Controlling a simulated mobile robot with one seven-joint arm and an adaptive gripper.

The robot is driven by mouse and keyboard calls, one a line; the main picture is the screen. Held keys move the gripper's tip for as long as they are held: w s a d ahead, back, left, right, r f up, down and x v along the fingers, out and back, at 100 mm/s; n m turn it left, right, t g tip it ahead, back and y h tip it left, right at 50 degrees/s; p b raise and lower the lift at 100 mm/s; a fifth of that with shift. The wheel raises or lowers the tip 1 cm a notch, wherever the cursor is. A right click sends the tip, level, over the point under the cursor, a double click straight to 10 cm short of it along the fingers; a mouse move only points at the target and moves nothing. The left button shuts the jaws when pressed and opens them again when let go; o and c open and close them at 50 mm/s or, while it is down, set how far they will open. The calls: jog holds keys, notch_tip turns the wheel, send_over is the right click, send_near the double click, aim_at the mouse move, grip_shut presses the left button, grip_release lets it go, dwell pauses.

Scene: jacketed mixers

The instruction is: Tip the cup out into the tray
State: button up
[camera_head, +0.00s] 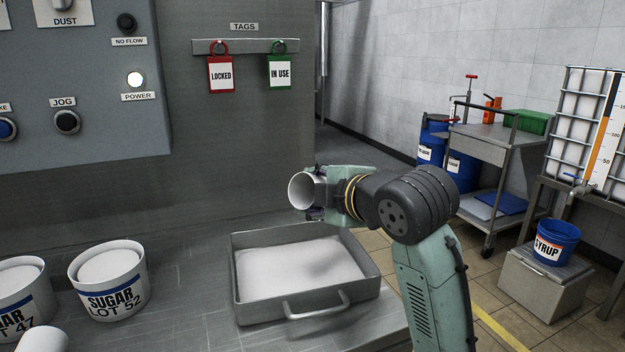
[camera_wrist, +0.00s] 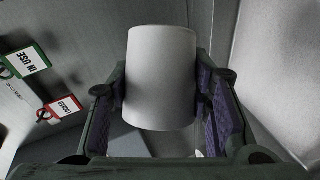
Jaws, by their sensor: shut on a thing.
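A white cup (camera_head: 301,190) is held in my gripper (camera_head: 318,194), above the back part of the tray. In the head view its round opening faces left and toward the camera, so the cup lies tilted on its side. In the wrist view the cup (camera_wrist: 161,78) sits between the two purple-padded fingers of my gripper (camera_wrist: 163,105). The metal tray (camera_head: 306,309) stands on the grey bench with a handle at its front. White material covers the tray's floor. I cannot see whether anything is left inside the cup.
Sugar tubs (camera_head: 108,281) stand on the bench left of the tray. A locked tag (camera_head: 221,74) and an in-use tag (camera_head: 280,72) hang on the panel behind. A trolley (camera_head: 487,145) and a syrup bucket (camera_head: 556,243) stand at the right, off the bench.

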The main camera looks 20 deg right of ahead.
jog(key=shift+w+d+r+m+g+y+p, duration=0.15)
jog(key=shift+r+m+g+y+p, duration=0.35)
jog(key=shift+p, duration=0.95)
jog(key=shift+d+r+m+g+y+p, duration=0.15)
jog(key=shift+r+m+p, duration=0.5)
jog(key=shift+p, duration=0.8)
jog(key=m+y+p, duration=0.1)
jog(key=p, duration=0.1)
jog(key=m+g+y+p, duration=0.1)
jog(key=m+p, duration=0.1)
jog(key=p, duration=0.1)
jog(key=shift+a+r+p, duration=0.1)
jog(key=shift+r+p, duration=0.25)
jog(key=m+y, duration=0.1)
jog(key=m, duration=0.1)
jog(key=f+m+g+y, duration=0.1)
jog(key=shift+s+a+y, duration=0.2)
jog(key=shift+a+y, duration=0.15)
jog(key=shift+r+m, duration=0.1)
jog(key=shift+m, duration=0.15)
jog(key=shift+s, duration=0.1)
